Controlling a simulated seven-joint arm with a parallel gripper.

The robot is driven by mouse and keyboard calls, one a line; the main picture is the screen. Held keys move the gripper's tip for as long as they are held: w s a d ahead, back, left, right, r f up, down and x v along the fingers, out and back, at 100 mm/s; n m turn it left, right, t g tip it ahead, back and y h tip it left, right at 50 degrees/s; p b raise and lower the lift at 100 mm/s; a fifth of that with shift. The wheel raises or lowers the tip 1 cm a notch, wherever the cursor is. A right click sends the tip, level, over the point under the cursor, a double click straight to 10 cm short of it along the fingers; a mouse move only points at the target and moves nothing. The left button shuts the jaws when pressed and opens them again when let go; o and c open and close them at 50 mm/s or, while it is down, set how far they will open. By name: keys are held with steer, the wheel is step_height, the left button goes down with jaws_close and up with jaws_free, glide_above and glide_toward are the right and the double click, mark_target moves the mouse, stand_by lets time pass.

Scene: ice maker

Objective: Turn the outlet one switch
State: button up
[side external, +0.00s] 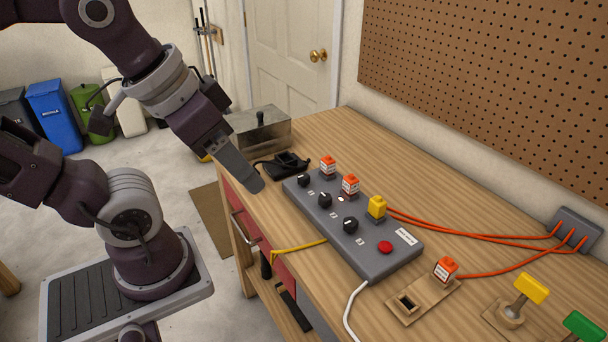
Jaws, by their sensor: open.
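A grey control box (372,262) lies on the wooden workbench. Three black knobs run along its top: a far knob (303,181), a middle knob (327,200) and a near knob (350,225). Their small labels are too small to read, so I cannot tell which is the outlet one switch. Two orange plugs, one far (328,166) and one in the middle (350,184), and a yellow plug (377,207) stand beside the knobs. My gripper (256,184) is open and empty, pointing down to the left of the box, apart from the knobs. One finger hides the other.
A metal box (262,132) and a black object (283,164) sit behind the control box. A red button (385,247), another orange plug (445,268) and yellow and green levers lie toward the front right.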

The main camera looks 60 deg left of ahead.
steer(key=w+a+n+g, duration=0.2)
steer(key=w+a+n, duration=0.15)
steer(key=w, duration=0.35)
steer(key=n+g, duration=0.4)
steer(key=n, duration=1)
glide_above(304, 176)
step_height(304, 176, down, 15)
steer(key=shift+r, duration=0.1)
step_height(304, 176, down, 7)
steer(key=shift+a+r, duration=0.1)
steer(key=shift+a, duration=0.05)
steer(key=shift+f, duration=0.3)
jaws_close()
